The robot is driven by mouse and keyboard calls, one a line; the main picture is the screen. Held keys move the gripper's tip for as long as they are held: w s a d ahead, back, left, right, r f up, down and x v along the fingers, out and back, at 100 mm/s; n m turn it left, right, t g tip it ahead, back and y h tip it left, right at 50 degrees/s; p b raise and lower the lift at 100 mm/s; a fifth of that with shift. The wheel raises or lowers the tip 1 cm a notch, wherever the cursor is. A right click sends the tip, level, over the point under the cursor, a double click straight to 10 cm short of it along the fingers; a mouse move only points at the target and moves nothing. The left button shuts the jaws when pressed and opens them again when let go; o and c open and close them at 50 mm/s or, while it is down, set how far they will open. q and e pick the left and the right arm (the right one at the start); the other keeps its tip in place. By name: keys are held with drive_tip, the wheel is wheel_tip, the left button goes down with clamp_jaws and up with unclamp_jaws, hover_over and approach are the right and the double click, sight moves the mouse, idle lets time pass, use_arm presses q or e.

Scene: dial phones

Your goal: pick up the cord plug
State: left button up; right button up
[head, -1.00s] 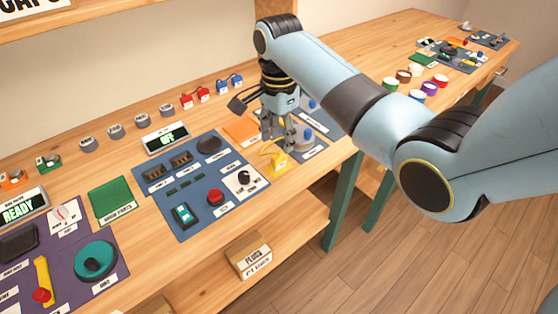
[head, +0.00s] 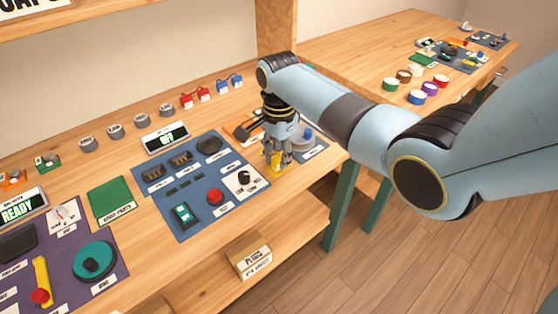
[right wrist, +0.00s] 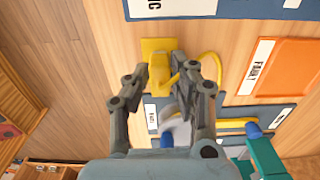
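The yellow cord plug (right wrist: 158,80) stands on a small yellow base plate, and its yellow cord (right wrist: 211,62) loops off to the right in the right wrist view. In the head view the plug (head: 278,169) shows as a bit of yellow at the foot of my right gripper (head: 277,160), partly hidden by the fingers. My right gripper (right wrist: 167,74) is open, pointing down, with one finger on each side of the plug. My left gripper is not in view.
A blue panel (head: 218,216) with switches and a red button lies left of the right gripper. An orange mat (right wrist: 285,66) lies beside the plug. A blue-and-grey round item (head: 305,136) is close behind the gripper. A box labelled plugs (head: 248,255) sits on the lower shelf.

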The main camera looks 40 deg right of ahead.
clamp_jaws()
drive_tip(key=shift+r, duration=0.15)
